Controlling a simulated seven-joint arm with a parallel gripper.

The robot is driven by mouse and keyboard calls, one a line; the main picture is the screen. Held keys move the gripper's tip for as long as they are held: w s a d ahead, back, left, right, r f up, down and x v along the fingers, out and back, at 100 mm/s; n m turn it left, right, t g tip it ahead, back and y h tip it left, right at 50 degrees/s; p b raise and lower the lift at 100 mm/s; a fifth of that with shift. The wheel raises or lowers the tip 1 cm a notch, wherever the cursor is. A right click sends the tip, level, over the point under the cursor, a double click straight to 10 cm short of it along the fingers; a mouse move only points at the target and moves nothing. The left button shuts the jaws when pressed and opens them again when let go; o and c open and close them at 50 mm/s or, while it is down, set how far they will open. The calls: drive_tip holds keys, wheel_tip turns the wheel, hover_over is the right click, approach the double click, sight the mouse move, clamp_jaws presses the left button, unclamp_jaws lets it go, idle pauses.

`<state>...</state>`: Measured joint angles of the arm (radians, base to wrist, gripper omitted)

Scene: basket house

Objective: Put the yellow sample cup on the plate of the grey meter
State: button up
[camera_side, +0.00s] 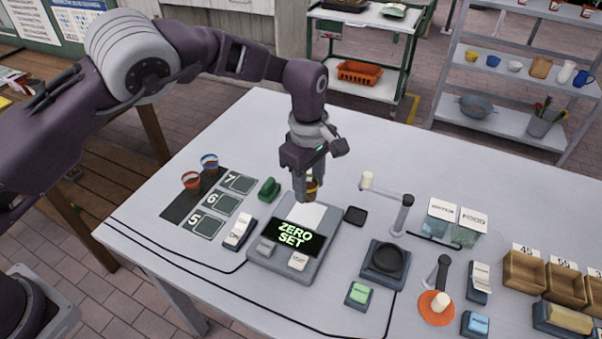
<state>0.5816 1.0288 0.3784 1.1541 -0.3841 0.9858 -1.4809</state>
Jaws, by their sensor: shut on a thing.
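The yellow sample cup (313,185) is between the fingers of my gripper (311,190), which is shut on it. The fingers hide part of the cup. The grey meter (281,260) sits on the table below, its display reading "ZERO SET". Its pale plate (306,214) is at the far end of the meter. My gripper points down, and the cup appears over or just behind the plate's far edge. I cannot tell its height above the plate.
A green block (269,188) and a white-topped switch (239,233) are left of the meter. A small black pad (355,215) and a dark round dish (386,260) are at right.

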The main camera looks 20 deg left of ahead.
drive_tip(key=shift+f, duration=2.45)
drive_tip(key=shift+f, duration=0.2)
drive_tip(key=o, duration=1.9)
drive_tip(key=shift+s+a+r, duration=0.1)
drive_tip(key=shift+r, duration=3.9)
